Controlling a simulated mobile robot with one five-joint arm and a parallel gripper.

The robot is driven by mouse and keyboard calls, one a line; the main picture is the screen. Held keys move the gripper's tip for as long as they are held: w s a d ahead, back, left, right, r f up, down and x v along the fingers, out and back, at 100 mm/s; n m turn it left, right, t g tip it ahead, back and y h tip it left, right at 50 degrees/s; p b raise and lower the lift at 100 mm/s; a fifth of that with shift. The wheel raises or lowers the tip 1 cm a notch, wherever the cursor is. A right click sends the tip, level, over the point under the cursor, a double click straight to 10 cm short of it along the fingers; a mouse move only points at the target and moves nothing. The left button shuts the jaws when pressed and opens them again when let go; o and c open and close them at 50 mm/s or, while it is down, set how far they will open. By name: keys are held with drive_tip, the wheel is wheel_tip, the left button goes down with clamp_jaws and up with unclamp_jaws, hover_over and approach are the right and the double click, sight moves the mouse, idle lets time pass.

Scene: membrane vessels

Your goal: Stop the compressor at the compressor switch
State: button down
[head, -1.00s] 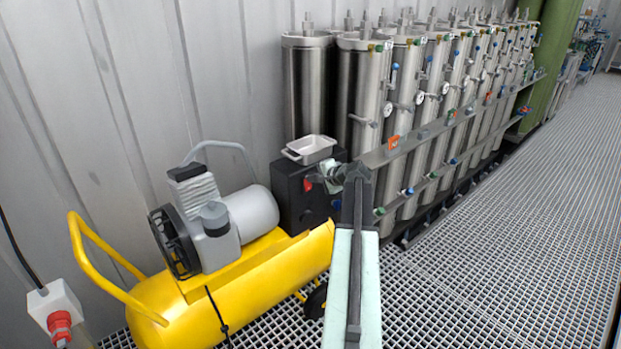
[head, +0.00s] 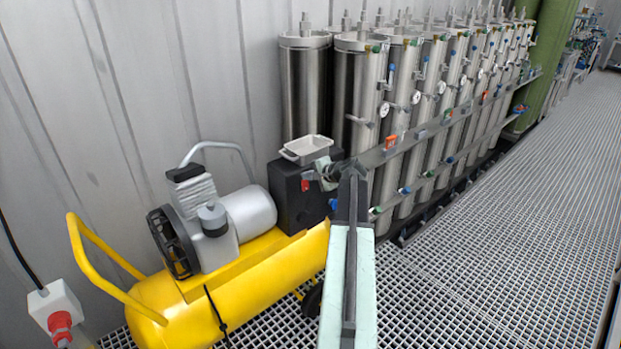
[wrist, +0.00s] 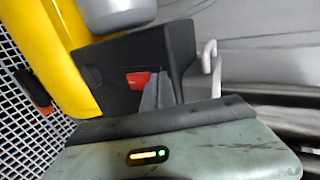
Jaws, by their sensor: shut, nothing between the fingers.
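The compressor (head: 230,300) has a yellow tank, a grey motor and a black box (head: 290,207) at its right end. A red switch (head: 305,185) sits on the front of the black box. My gripper (head: 318,177) is at the end of my pale green arm, just right of the red switch. In the wrist view the red switch (wrist: 138,79) shows on the dark box face, and the shut, empty fingers (wrist: 155,88) lie right beside it. I cannot tell whether they touch it.
A small white tray (head: 307,145) sits on top of the black box. A row of steel vessels (head: 357,110) with valves and pipes stands behind and to the right. A socket with a red plug (head: 60,322) is at lower left. The grating floor (head: 480,260) is clear at right.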

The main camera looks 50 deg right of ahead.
drive_tip(key=d+p+v, duration=0.1)
drive_tip(key=p+v, duration=0.5)
drive_tip(key=v, duration=0.7)
drive_tip(key=shift+s+a+f, duration=0.2)
drive_tip(key=shift+s+f, duration=0.05)
drive_tip(key=shift+s, duration=0.05)
drive_tip(key=w+a+f+n+g+y+p, duration=0.1)
drive_tip(key=w+a+f+n+g, duration=0.2)
drive_tip(key=a, duration=0.7)
drive_tip(key=w+a+n+y+p, duration=0.1)
drive_tip(key=w+a+n+y, duration=0.15)
drive_tip(key=w+a, duration=0.45)
drive_tip(key=w+a+f+n+g+y+p, duration=0.1)
drive_tip(key=w+a+f+n+g, duration=0.15)
drive_tip(key=a, duration=0.95)
drive_tip(key=s+a+n+g+h, duration=0.1)
drive_tip(key=a+n, duration=0.3)
drive_tip(key=a, duration=0.6)
drive_tip(key=s+a+f+n+g+h+p, duration=0.1)
drive_tip(key=s+a+n+g, duration=0.2)
drive_tip(key=a, duration=0.6)
drive_tip(key=s+a+n+g+h, duration=0.1)
drive_tip(key=a+n, duration=0.3)
drive_tip(key=a, duration=0.6)
drive_tip(key=shift+s+a+f+n+g+p, duration=0.3)
drive_tip(key=shift+s+g+p, duration=0.1)
drive_tip(key=shift+s+g, duration=0.35)
